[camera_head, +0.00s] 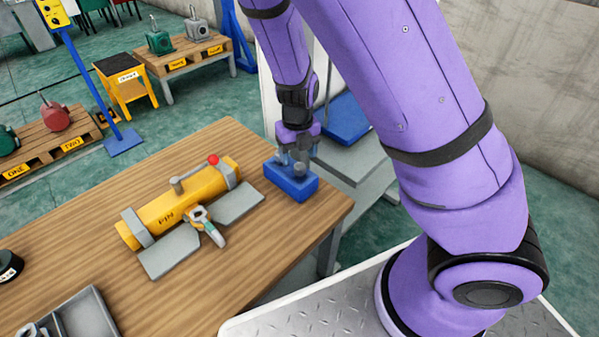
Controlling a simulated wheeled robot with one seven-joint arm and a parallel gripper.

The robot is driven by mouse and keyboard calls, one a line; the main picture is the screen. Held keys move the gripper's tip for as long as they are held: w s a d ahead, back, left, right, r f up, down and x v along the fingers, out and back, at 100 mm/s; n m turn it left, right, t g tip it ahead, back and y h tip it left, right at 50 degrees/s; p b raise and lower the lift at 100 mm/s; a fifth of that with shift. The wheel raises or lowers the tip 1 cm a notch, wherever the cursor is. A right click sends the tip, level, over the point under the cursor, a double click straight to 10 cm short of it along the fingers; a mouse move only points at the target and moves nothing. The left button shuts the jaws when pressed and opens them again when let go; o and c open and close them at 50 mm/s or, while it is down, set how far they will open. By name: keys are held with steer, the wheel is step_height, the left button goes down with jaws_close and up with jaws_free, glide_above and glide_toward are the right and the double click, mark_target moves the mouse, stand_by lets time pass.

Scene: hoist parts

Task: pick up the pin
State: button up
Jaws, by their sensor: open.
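My gripper (291,161) points down over a blue block (291,184) at the right corner of the wooden table. Its jaws are open. Small grey upright parts show between and beside the fingers on top of the block. The fingers partly hide them, so I cannot tell whether one is the pin or whether the fingers touch it. A yellow cylinder (184,199) lies left of the block, with a label that seems to read PIN upside down. It has grey end bands and a grey lever with a red ball (213,160).
Grey plates (170,253) and a carabiner-like hook (204,222) lie by the cylinder. A grey tray (82,316) is at the lower left of the wooden table (225,285). A yellow stool (124,82) and pallets (182,55) stand behind. My arm covers much of the right side.

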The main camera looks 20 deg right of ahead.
mark_target(300, 166)
steer(key=shift+d+f, duration=0.15)
steer(key=shift+f, duration=1.25)
steer(key=shift+d+f, duration=0.1)
steer(key=shift+f, duration=1.25)
steer(key=c, duration=1.2)
